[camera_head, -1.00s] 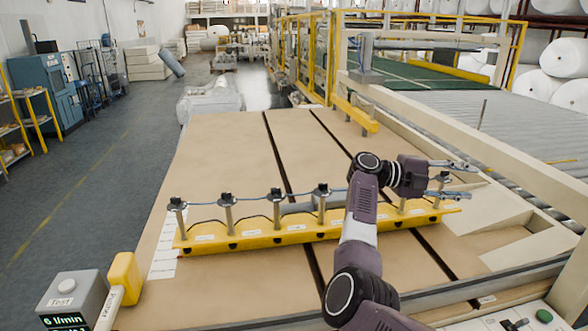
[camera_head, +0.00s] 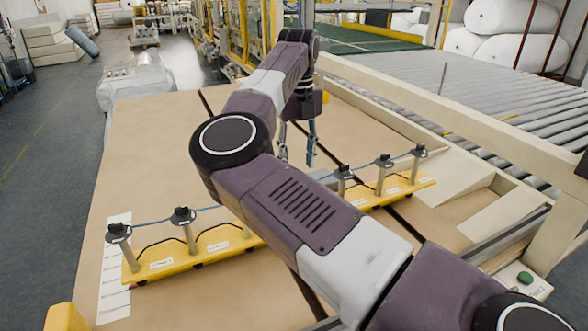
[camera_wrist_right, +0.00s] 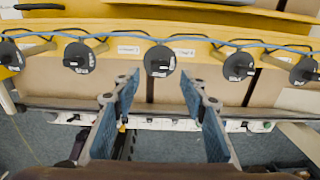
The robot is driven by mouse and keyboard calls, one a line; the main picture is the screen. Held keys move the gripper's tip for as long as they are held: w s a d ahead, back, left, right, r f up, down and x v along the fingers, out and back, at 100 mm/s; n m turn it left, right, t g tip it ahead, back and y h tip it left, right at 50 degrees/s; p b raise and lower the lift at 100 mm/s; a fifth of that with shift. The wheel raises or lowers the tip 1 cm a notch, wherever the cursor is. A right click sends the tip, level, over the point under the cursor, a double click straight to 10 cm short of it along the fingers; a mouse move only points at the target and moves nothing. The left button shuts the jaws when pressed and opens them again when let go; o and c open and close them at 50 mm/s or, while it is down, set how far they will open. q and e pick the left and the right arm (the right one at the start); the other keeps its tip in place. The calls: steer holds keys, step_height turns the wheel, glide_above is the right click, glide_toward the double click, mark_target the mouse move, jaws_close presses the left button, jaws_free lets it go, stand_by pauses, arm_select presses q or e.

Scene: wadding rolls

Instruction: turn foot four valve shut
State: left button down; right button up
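A yellow bar (camera_head: 215,243) lies across the brown board, with a row of upright posts capped by black valve knobs. Knobs show at the left (camera_head: 183,215) and right (camera_head: 383,160) in the head view; my right arm hides the middle. The labels are too small to read, so I cannot tell which is foot four. My right gripper (camera_head: 297,157) points down at the middle of the row, open and empty. In the right wrist view its fingers (camera_wrist_right: 159,88) are spread, with one black knob (camera_wrist_right: 159,61) centred just beyond the gap. My left gripper is out of view.
A blue hose (camera_head: 150,222) runs along the knobs, which stand close together. A roller conveyor (camera_head: 470,100) and its pale frame lie to the right. A panel with a green button (camera_head: 525,277) is at the lower right. The board (camera_head: 150,140) is bare behind the bar.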

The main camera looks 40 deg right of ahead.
steer(key=f, duration=0.2)
steer(key=f+p, duration=0.1)
steer(key=shift+w+f, duration=0.25)
steer(key=shift+f, duration=0.35)
steer(key=shift+s, duration=0.1)
jaws_close()
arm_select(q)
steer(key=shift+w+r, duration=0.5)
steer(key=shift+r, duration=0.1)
arm_select(e)
steer(key=shift+f, duration=0.1)
